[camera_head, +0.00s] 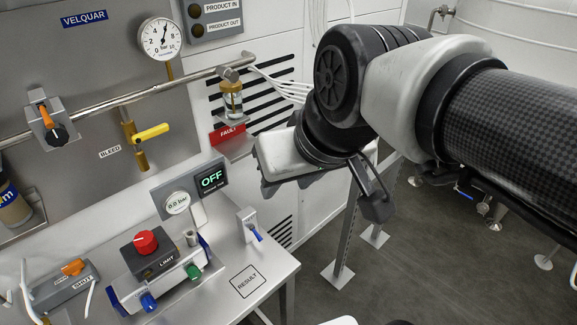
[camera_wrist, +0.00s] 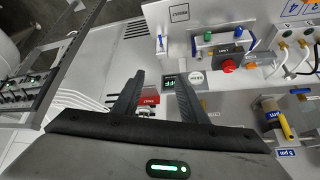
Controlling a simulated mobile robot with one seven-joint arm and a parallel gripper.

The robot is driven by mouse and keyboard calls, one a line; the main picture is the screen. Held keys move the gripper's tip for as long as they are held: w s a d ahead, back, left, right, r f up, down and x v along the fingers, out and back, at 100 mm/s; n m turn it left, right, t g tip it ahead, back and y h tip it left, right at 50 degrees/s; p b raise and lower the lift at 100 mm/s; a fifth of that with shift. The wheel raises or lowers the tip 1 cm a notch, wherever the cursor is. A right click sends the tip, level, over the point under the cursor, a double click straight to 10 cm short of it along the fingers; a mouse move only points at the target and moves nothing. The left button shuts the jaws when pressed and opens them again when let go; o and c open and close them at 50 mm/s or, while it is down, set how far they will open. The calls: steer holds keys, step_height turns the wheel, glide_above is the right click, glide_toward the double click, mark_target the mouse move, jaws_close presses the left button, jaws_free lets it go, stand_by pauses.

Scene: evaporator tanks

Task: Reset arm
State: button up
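My arm reaches in from the right of the head view. My gripper (camera_head: 318,190) hangs in the air in front of the white cabinet, right of the small bench. In the wrist view my gripper (camera_wrist: 161,82) has its two dark fingers well apart, with nothing held between them. The red FAULT label (camera_wrist: 149,99) and the OFF display (camera_wrist: 169,82) show in the background there. The task names no object.
The bench (camera_head: 224,279) holds a black box with a red knob (camera_head: 145,242), a display reading OFF (camera_head: 211,179) and a blue-levered holder (camera_head: 248,225). Above are a pipe, a yellow bleed lever (camera_head: 151,133) and a gauge (camera_head: 160,39). Grey floor (camera_head: 420,260) lies open at right.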

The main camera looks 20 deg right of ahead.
steer(key=s+d+m+h+p, duration=0.1)
steer(key=s+d+p, duration=0.1)
steer(key=shift+g+p, duration=0.3)
steer(key=shift+g, duration=0.1)
stand_by(0.3)
steer(key=shift+a, duration=0.1)
stand_by(1.2)
